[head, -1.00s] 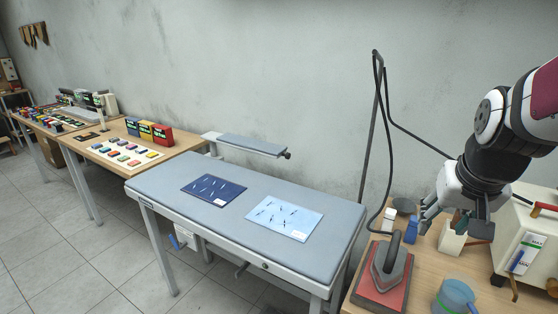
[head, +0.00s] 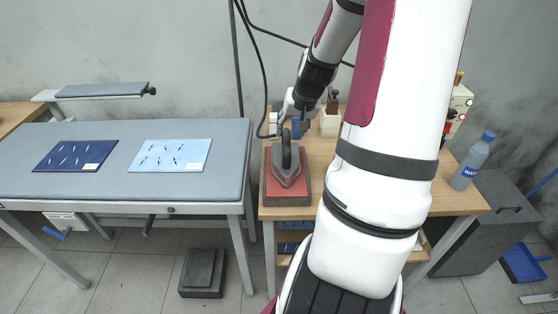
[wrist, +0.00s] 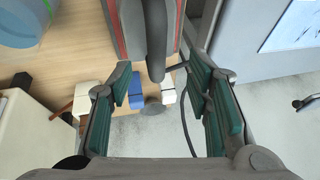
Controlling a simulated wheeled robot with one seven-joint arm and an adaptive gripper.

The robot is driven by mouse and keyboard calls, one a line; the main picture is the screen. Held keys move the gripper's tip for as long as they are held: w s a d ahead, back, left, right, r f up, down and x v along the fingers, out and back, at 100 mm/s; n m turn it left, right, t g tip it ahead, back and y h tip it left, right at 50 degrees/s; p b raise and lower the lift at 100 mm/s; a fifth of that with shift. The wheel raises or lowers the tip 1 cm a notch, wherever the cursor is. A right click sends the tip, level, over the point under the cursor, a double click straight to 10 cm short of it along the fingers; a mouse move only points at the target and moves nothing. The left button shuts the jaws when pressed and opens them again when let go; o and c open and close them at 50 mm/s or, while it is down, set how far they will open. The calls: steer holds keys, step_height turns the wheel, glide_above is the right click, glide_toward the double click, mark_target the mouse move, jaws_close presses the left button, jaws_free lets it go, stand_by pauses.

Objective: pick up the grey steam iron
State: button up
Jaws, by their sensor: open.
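The grey steam iron (head: 289,178) sits upright on a red-topped rest (head: 302,197) at the left end of the wooden table. Its dark handle (wrist: 157,40) shows at the top middle of the wrist view, with part of its grey body beside it. My gripper (wrist: 160,78) is open and empty, with one green-padded finger on each side of the picture. The handle's near end lies around the line between the fingertips.
A black cable and a pole stand behind the iron. A grey padded table (head: 215,190) is at the left. A water bottle (head: 470,162) stands at the table's right end.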

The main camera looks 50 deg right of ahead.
mark_target(287, 140)
steer(key=b+x, duration=0.1)
steer(key=x, duration=0.8)
steer(key=shift+d+f, duration=0.2)
steer(key=shift+f, duration=0.1)
steer(key=shift+s, duration=0.1)
steer(key=shift+c, duration=0.5)
jaws_close()
steer(key=shift+d+r, duration=0.1)
steer(key=shift+r, duration=0.05)
